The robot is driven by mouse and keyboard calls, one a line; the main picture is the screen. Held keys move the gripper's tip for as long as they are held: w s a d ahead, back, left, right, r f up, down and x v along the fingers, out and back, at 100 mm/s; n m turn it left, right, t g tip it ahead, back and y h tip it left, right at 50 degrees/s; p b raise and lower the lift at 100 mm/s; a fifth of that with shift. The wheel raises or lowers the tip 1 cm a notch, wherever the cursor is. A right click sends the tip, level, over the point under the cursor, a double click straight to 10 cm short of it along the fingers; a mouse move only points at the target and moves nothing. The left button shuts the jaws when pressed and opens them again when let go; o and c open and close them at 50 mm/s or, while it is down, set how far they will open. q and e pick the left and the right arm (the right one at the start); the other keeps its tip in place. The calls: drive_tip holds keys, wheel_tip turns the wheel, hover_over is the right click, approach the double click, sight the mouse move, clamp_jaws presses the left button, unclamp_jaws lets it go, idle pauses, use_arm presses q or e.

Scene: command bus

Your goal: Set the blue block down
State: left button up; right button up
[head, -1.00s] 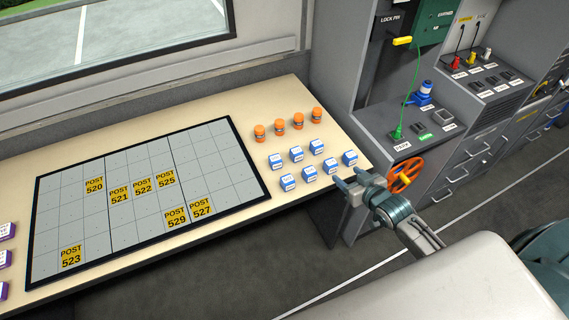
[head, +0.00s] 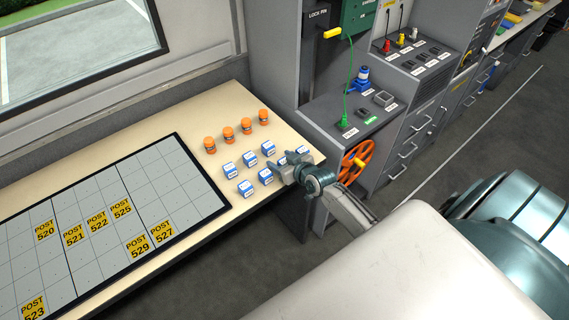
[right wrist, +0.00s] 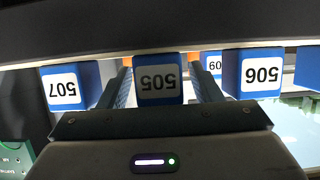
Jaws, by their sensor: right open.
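Several small blue-and-white blocks stand in rows on the right end of the table, one of them a front-row block (head: 245,188). My right gripper (head: 278,168) is among the right-hand blocks and partly hides them. In the right wrist view its open fingers stand on either side of a blue block labelled 505 (right wrist: 158,80); I cannot tell whether they touch it. Blocks 507 (right wrist: 68,87) and 506 (right wrist: 258,74) are to its left and right. The 505 block appears to stand in the row with them. My left gripper is not in view.
Several orange-capped pots (head: 228,133) stand behind the blocks. A black-framed grid board (head: 178,178) with yellow POST labels lies to the left on the table (head: 225,100). An orange handwheel (head: 355,162) and grey console (head: 350,115) are close on the right.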

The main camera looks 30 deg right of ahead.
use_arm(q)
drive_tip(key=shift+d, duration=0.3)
use_arm(e)
drive_tip(key=shift+c, duration=0.2)
drive_tip(key=c, duration=1)
drive_tip(key=shift+r, duration=0.1)
